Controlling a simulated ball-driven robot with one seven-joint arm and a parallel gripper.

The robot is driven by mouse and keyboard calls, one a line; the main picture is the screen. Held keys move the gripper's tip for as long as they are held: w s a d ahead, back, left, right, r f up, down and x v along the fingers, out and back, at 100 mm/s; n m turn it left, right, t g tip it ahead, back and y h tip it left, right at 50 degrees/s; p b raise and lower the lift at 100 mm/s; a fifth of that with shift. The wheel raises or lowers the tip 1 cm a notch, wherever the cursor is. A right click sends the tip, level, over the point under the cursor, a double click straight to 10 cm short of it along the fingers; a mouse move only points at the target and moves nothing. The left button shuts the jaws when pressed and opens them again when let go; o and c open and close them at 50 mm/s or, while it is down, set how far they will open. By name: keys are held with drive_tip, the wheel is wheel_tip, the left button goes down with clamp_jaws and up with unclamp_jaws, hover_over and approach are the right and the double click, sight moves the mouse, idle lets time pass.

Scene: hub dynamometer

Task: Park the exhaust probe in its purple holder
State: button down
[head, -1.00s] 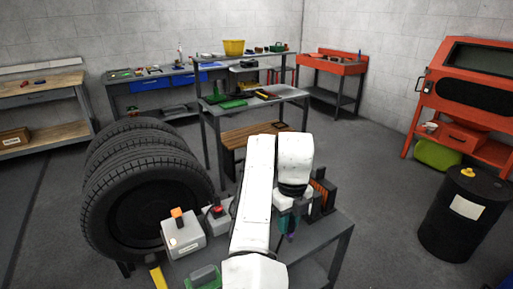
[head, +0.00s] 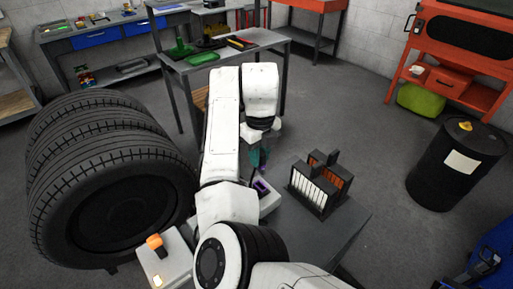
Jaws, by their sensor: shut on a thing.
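My gripper (head: 257,157) hangs below the white wrist, in the middle of the head view. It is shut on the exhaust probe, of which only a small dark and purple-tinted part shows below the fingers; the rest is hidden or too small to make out. The purple holder (head: 262,188) is a small purple-rimmed opening on a grey block. It stands on the dark bench top just below and near my gripper in the picture. My arm hides part of the block. I cannot tell whether the probe touches the holder.
A rack with white and orange slats (head: 312,190) stands on the bench (head: 335,228) to the right. A grey box with an orange knob (head: 165,262) is at the front left. Large tyres (head: 110,185) stand left. A black drum (head: 455,165) stands on the floor at right.

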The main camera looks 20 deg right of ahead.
sight(260, 171)
drive_tip(key=shift+f+b, duration=2)
drive_tip(key=shift+f, duration=0.65)
drive_tip(key=shift+f+b, duration=0.5)
drive_tip(key=shift+f, duration=0.85)
drive_tip(key=c, duration=0.8)
unclamp_jaws()
drive_tip(key=shift+c, duration=0.2)
wheel_tip(260, 171, up, 11)
drive_tip(key=shift+f+b, duration=0.1)
drive_tip(key=shift+b, duration=0.25)
drive_tip(key=shift+s, duration=0.1)
